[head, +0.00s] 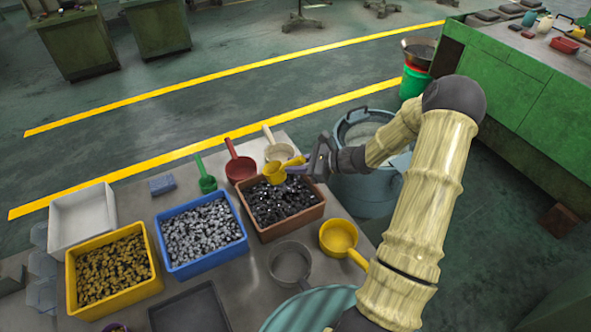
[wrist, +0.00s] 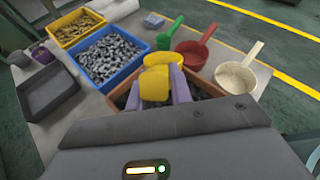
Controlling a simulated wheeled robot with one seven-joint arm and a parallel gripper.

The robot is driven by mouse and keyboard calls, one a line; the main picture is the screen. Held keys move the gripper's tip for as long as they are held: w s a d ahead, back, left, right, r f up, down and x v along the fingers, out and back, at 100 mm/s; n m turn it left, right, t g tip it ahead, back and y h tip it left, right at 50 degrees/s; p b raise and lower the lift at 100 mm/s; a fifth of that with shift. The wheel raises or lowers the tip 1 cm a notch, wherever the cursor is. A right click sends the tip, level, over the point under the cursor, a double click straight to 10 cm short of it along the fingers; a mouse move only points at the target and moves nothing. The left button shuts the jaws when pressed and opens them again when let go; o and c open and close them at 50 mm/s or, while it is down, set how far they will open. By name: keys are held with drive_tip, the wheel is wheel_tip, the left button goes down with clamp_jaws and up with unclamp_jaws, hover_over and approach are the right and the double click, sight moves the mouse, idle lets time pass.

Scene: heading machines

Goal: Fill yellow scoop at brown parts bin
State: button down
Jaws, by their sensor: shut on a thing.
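The yellow scoop (head: 275,173) is held by my gripper (head: 300,168), which is shut on its handle. In the head view the scoop is over the back part of the brown parts bin (head: 291,232), which holds dark metal parts (head: 280,203). In the wrist view my gripper's purple fingers (wrist: 166,85) are on either side of the yellow scoop (wrist: 154,84), and the brown bin (wrist: 121,101) lies beneath, largely hidden by scoop and gripper. I cannot see whether anything is in the scoop, or whether it touches the parts.
A blue bin (head: 205,264) of grey parts and a yellow bin (head: 114,312) of brass parts stand left. Green (head: 207,184), red (head: 240,168) and cream (head: 279,152) scoops lie behind the brown bin. A larger yellow scoop (head: 338,237) and grey pan (head: 290,262) are in front.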

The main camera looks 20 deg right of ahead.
sight(285, 177)
drive_tip(key=shift+a+p, duration=0.15)
drive_tip(key=shift+p, duration=0.25)
drive_tip(key=shift+w+a+f+h+p, duration=0.15)
drive_tip(key=shift+h+p, duration=0.15)
drive_tip(key=shift+w+a+f+g+h+p, duration=0.2)
drive_tip(key=shift+f+g+h+p, duration=0.25)
drive_tip(key=shift+p, duration=0.35)
drive_tip(key=f+h+p, duration=0.1)
drive_tip(key=p, duration=0.1)
drive_tip(key=f+g+h+p, duration=0.1)
drive_tip(key=p, duration=0.2)
drive_tip(key=w+a+f+g+h+p, duration=0.1)
drive_tip(key=p, duration=0.1)
drive_tip(key=shift+a+f+g+h, duration=0.1)
drive_tip(key=shift+g+h, duration=0.15)
drive_tip(key=shift+f+b, duration=0.3)
drive_tip(key=shift+f, duration=0.35)
wheel_tip(285, 177, down, 6)
drive_tip(key=w+a+y+b, duration=0.1)
drive_tip(key=w+a+b, duration=0.1)
drive_tip(key=b, duration=0.4)
drive_tip(key=shift+a+r+b, duration=0.15)
drive_tip(key=shift+a+b, duration=0.1)
drive_tip(key=shift+b, duration=0.15)
drive_tip(key=shift+t+b, duration=0.4)
